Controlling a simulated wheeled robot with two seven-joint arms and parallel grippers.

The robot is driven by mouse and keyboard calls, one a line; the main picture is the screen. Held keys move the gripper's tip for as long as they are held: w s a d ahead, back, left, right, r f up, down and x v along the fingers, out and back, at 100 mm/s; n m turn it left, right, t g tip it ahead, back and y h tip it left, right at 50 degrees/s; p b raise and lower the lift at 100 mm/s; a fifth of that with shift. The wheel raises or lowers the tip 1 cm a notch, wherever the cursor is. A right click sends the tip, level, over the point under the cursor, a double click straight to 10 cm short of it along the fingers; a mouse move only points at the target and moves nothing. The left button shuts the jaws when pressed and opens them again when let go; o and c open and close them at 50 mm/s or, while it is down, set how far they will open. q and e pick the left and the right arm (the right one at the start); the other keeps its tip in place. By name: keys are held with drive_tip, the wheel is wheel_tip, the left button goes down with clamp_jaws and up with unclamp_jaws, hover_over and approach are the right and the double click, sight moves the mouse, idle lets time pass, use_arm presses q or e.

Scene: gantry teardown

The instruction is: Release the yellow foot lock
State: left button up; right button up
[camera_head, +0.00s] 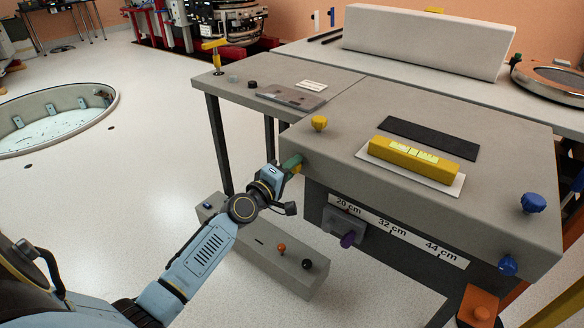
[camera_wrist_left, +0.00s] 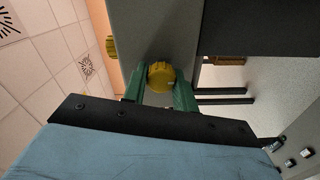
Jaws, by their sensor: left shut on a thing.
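My left gripper (camera_head: 291,163) is at the left front corner of the grey bench block (camera_head: 350,160). Its green fingers are shut on a yellow knob (camera_wrist_left: 161,76) on the block's side, which shows between the fingertips in the left wrist view. In the head view this knob is mostly hidden by the fingers. A second yellow knob (camera_head: 319,123) stands on the block's top near the same corner; it also shows in the left wrist view (camera_wrist_left: 111,46). I cannot tell from labels which is the foot lock. My right gripper is not in view.
A yellow level (camera_head: 413,156) lies on a white plate on the block. Blue knobs (camera_head: 533,203) are at the right corner. A low grey box (camera_head: 262,250) stands below my left arm.

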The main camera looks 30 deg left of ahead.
use_arm(q)
drive_tip(key=o, duration=1)
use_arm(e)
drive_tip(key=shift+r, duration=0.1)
use_arm(q)
drive_tip(key=s, duration=0.9)
drive_tip(key=s+a, duration=0.1)
drive_tip(key=s, duration=0.3)
drive_tip(key=shift+s, duration=0.2)
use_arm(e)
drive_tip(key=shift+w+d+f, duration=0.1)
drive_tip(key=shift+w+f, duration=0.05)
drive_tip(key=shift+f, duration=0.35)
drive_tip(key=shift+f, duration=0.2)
